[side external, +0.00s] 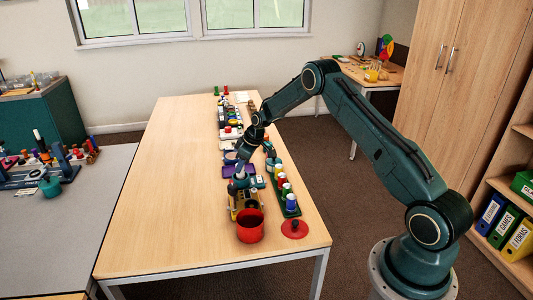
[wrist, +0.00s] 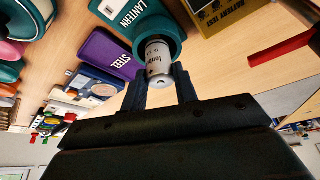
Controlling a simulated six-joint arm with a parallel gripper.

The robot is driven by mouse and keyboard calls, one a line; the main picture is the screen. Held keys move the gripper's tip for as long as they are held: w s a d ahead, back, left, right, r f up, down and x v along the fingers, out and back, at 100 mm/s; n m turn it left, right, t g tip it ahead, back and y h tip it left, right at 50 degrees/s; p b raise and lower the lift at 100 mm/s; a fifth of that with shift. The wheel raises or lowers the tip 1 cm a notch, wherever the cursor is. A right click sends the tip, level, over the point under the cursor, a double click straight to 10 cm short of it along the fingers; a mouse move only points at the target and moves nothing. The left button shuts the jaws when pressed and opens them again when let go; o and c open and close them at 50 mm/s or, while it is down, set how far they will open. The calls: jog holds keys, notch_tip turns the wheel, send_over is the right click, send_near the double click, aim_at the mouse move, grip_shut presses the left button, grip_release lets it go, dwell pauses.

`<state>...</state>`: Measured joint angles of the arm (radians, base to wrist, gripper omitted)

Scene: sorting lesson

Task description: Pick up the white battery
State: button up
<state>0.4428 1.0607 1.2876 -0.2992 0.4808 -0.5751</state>
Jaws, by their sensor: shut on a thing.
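The white battery (wrist: 158,58) is upright between the two fingers of my gripper (wrist: 159,82) in the wrist view. It has dark print on its side and a pale grey end facing the camera. My gripper is shut on it. A teal ring-shaped part (wrist: 174,28) lies behind the battery. I cannot tell whether the battery's far end is inside that ring or above it. In the side external view my gripper (side external: 240,163) is low over the middle-front of the table, and a small pale piece shows under it.
A teal LANTERN plate (wrist: 124,14), a purple STEEL plate (wrist: 104,54) and a yellow battery tester box (wrist: 222,14) are close by. A red pot (side external: 250,228) and red lid (side external: 294,229) stand in front. The wooden table (side external: 170,190) is clear on the left.

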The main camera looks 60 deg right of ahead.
notch_tip(320, 180, up, 18)
dwell(0.5)
